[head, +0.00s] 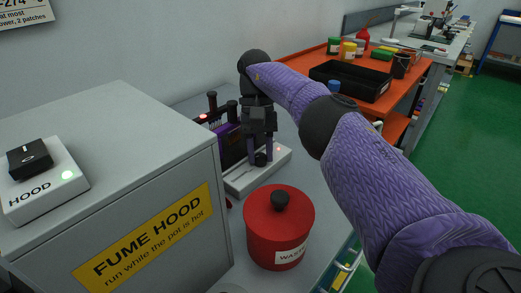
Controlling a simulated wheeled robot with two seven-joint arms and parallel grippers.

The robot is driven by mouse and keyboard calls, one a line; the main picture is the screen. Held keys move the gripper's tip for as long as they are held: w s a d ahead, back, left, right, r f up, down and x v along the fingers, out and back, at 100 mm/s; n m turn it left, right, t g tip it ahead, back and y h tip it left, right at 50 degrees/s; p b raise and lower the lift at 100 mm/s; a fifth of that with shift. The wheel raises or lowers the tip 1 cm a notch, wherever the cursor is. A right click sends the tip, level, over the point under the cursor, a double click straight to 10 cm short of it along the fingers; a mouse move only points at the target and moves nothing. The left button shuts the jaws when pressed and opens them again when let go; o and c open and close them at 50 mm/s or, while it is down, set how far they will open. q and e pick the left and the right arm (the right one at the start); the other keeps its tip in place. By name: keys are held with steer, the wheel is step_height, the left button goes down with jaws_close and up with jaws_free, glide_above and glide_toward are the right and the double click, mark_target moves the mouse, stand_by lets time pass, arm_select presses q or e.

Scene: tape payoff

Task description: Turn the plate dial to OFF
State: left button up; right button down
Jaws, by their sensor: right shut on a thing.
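The plate (240,182) is a flat white unit on the grey bench behind the waste pot, with a small red light lit near its right end. Its dial (261,159) is a small dark knob on the plate's top. My right gripper (261,157) reaches down from above and is shut on the dial, one finger on each side. The fingers partly cover the dial, and I cannot read its marks or setting. My left gripper is not in view.
A grey fume hood box (150,200) fills the left, with a white HOOD switch unit (45,185) on top, its light green. A red waste pot (278,232) stands in front of the plate. An orange table (305,68) holds a black tray (345,82) behind.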

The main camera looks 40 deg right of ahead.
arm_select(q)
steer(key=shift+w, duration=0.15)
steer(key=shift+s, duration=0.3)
arm_select(e)
steer(key=shift+n, duration=0.3)
steer(key=shift+c, duration=1.9)
jaws_free()
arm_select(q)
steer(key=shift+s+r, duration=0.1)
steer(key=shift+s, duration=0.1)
